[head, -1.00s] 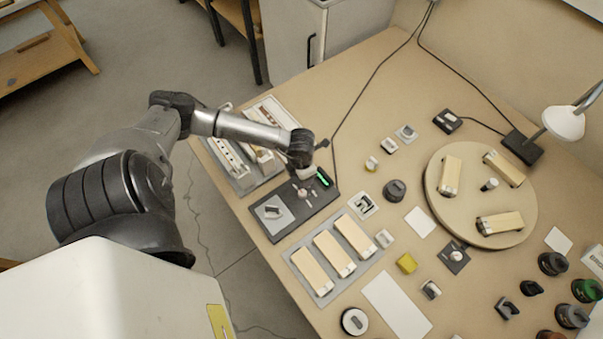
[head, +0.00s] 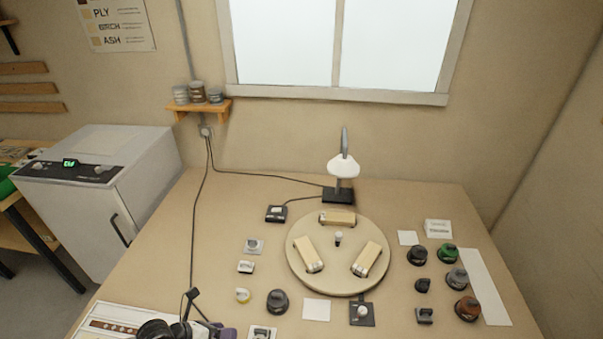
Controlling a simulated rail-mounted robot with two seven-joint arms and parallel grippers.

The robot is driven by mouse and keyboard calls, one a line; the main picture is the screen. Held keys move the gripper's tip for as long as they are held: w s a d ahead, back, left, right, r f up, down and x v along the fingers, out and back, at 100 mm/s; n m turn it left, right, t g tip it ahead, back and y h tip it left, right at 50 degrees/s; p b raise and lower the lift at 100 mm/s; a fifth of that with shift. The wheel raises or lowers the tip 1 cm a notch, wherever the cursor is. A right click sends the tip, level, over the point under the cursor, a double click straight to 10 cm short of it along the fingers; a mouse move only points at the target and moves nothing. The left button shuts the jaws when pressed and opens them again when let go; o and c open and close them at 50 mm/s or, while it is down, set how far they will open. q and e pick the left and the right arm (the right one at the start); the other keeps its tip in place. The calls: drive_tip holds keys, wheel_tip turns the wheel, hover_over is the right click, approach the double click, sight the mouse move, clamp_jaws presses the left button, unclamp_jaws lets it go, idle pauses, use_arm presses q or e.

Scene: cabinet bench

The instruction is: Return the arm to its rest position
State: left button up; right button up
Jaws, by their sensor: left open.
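My left gripper (head: 198,312) shows at the bottom left of the head view, low over the front left part of the bench (head: 232,207). Only dark wrist parts and slim dark finger parts show; the rest of the arm is below the picture. It is open, and I see nothing held in it. A purple piece shows beside it at the bottom edge, and I cannot tell what it belongs to. A tray with wooden parts (head: 98,325) lies left of the gripper, partly cut off. My right gripper is not in view.
A round turntable (head: 340,278) carries three wooden blocks. A lamp (head: 343,168) stands behind it. Dark and coloured round-knobbed pieces (head: 457,279) stand at the right. A white cabinet (head: 100,190) stands left of the bench. Small parts sit between gripper and turntable.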

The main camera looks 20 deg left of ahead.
use_arm(q)
drive_tip(key=w+a+r+n+t+y, duration=0.25)
drive_tip(key=r+n+t+y, duration=0.3)
drive_tip(key=r+n, duration=0.35)
drive_tip(key=w+a+r+n+t+y, duration=0.2)
drive_tip(key=w+r+n+t+y, duration=0.3)
drive_tip(key=r+n, duration=0.4)
drive_tip(key=s+d+f+n+g+y, duration=0.1)
drive_tip(key=s+f+n+g+y, duration=0.2)
drive_tip(key=s+f+n+g, duration=0.65)
drive_tip(key=s+d+f+n+g+h, duration=0.35)
drive_tip(key=s+d, duration=0.25)
drive_tip(key=s, duration=0.4)
drive_tip(key=s+d+f+n+g+h, duration=0.25)
drive_tip(key=s+d+f, duration=0.25)
drive_tip(key=s+d, duration=0.3)
drive_tip(key=w+a+r+p+v, duration=0.1)
drive_tip(key=w+p+v, duration=0.2)
drive_tip(key=p+v, duration=1.7)
drive_tip(key=shift+w+a+r+t, duration=0.15)
drive_tip(key=shift+a+r+t, duration=0.1)
drive_tip(key=shift+t, duration=0.15)
